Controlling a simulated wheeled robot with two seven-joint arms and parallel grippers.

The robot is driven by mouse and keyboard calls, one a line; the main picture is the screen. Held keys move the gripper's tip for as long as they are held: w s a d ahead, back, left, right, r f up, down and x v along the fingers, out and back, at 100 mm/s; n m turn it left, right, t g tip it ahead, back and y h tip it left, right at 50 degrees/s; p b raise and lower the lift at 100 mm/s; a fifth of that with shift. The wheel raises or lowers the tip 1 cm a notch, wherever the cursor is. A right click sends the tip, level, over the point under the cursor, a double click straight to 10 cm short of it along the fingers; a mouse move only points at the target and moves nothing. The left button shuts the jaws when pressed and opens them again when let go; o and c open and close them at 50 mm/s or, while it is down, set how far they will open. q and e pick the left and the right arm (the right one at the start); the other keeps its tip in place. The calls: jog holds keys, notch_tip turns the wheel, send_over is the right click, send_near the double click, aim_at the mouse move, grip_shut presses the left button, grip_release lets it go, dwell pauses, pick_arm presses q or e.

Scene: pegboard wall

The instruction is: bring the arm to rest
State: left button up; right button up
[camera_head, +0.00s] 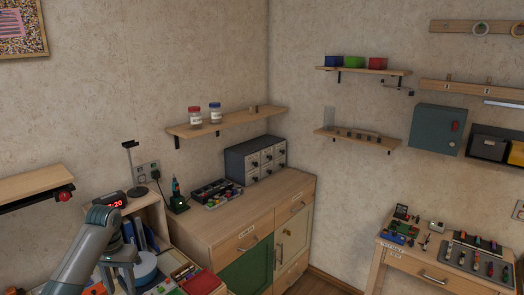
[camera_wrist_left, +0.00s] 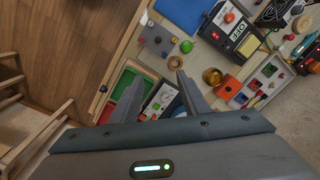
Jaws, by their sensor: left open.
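My left arm (camera_head: 85,255) comes in at the lower left of the head view, bent down over a crowded worktop. Below the fingers lies a worktop with small items. A tan ring (camera_wrist_left: 176,62) lies just beyond the fingertips. My right gripper is in neither view.
Around the left gripper are a grey box with knobs (camera_wrist_left: 158,40), a device with a display (camera_wrist_left: 238,35), an amber jar (camera_wrist_left: 212,76) and a red block (camera_wrist_left: 229,88). A wooden cabinet (camera_head: 222,232) stands right of the arm.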

pick_arm(q)
jog(key=s+d+f+m+t, duration=0.1)
jog(key=s+d+f, duration=0.6)
jog(key=s+f, duration=0.25)
jog(key=s+d+f+m+t, duration=0.1)
jog(key=s+d+f+m, duration=0.1)
jog(key=s+d+f, duration=0.75)
jog(key=s+d+r+t, duration=0.1)
jog(key=s+r, duration=0.2)
jog(key=s, duration=1)
jog(key=s+d+r+t, duration=0.1)
jog(key=s+d+r, duration=0.1)
jog(key=s, duration=1.1)
notch_tip(320, 180, down, 31)
jog(key=g+b, duration=0.2)
jog(key=b, duration=0.3)
jog(key=s+a+f+b, duration=0.1)
jog(key=s+f+b, duration=0.1)
jog(key=s+f, duration=0.7)
jog(key=s+a+f+g+b, duration=0.1)
jog(key=s+a+f+b, duration=0.1)
jog(key=s+f, duration=0.7)
notch_tip(320, 180, down, 7)
jog(key=shift+s+a+f+b, duration=0.25)
jog(key=shift+s+b, duration=0.15)
jog(key=shift+b, duration=0.3)
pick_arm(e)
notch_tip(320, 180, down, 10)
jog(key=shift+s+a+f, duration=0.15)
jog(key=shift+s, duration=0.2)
